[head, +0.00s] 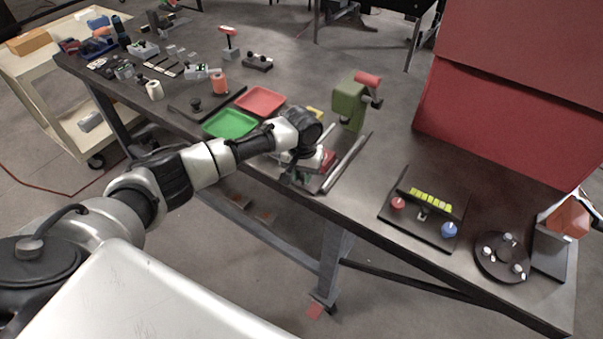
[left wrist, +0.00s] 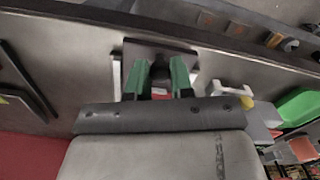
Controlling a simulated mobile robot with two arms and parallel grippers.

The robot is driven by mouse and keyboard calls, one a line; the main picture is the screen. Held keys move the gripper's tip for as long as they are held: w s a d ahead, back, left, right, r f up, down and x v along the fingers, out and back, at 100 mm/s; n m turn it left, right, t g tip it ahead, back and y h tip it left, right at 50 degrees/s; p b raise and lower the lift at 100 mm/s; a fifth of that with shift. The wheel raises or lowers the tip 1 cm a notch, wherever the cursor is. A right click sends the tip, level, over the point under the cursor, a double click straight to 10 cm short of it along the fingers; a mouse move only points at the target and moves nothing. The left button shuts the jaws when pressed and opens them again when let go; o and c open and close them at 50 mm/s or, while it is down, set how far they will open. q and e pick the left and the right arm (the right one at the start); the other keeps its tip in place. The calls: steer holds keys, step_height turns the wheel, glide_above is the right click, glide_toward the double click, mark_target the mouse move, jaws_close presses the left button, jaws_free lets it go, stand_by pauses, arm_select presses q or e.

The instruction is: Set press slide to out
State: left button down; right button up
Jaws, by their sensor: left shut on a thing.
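The press (head: 348,106) is a green stand with a red handle (head: 368,80) on the table's middle. My left gripper (head: 288,176) is at the table's front edge, in front of the press. In the left wrist view, its green fingers (left wrist: 160,76) are shut on a dark knob (left wrist: 160,70). The knob stands by a dark plate (left wrist: 146,50), apparently the press slide, with a pale strip on each side. In the head view my wrist and hand hide most of the slide, so its exact position cannot be told. My right gripper is not in view.
A green tray (head: 230,123) and a red tray (head: 260,100) lie left of the press. A panel (head: 412,228) with red and blue knobs and a round disc fixture (head: 502,257) stand at right. A large red box (head: 510,100) rises behind them. Bare table lies between press and panel.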

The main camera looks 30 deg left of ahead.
arm_select(q)
steer(key=shift+f, duration=0.1)
steer(key=c, duration=1.1)
jaws_free()
steer(key=shift+a, duration=0.1)
steer(key=shift+o, duration=0.6)
steer(key=shift+s, duration=0.1)
step_height(320, 180, up, 11)
steer(key=b, duration=0.2)
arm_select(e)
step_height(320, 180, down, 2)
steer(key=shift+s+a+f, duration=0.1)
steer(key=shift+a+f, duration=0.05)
arm_select(q)
steer(key=shift+f, duration=0.15)
